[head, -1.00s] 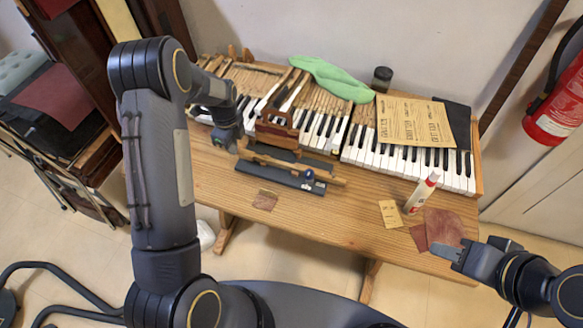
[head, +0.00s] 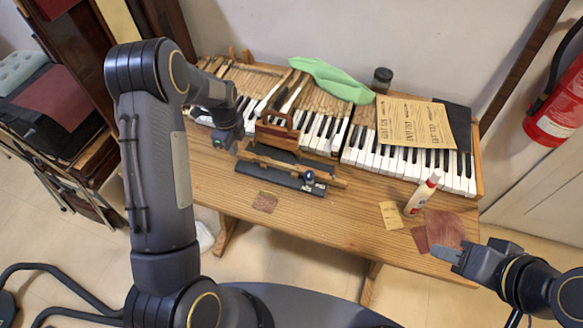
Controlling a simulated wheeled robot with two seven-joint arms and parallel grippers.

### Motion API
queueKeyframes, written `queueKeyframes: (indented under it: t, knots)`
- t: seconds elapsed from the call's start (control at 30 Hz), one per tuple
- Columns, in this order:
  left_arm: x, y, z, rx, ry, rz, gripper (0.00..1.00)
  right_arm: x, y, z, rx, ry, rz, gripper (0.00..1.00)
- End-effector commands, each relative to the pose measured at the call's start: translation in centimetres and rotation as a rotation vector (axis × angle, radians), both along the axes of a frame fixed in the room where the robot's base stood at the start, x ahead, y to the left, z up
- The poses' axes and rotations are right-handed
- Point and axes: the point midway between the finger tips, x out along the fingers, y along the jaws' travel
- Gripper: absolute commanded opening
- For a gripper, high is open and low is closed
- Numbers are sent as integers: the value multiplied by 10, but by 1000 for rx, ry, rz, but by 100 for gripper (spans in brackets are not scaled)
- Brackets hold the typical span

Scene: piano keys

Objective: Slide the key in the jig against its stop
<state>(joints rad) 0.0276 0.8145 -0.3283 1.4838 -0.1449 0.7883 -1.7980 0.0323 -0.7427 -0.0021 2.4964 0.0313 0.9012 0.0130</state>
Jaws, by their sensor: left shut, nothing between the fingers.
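The jig (head: 262,178) is a dark flat base lying on the wooden table in front of the keyboard. A long wooden key (head: 292,169) lies along it, slanting down to the right. A small dark knob or clamp (head: 309,179) stands at the jig's right end. My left gripper (head: 237,149) is shut and empty at the key's left end; whether it touches the key cannot be told. The stop cannot be made out clearly. My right gripper (head: 447,254) is far off at the table's front right edge, with nothing seen in it; its finger gap is not clear.
Behind the jig are a reddish wooden block (head: 277,132) and the piano keyboard (head: 410,160). A glue bottle (head: 421,195), a yellow card (head: 391,215) and red-brown cloth (head: 444,229) lie to the right.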

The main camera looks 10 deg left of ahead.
Motion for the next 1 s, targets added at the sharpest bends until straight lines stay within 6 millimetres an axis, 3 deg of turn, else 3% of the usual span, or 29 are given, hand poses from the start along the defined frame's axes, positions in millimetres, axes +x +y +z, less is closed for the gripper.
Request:
queueKeyframes:
  t: [1.0]
  knots:
    - [-1,-14,0,0,-1,1,0,0,0,-2,0,0,0,36]
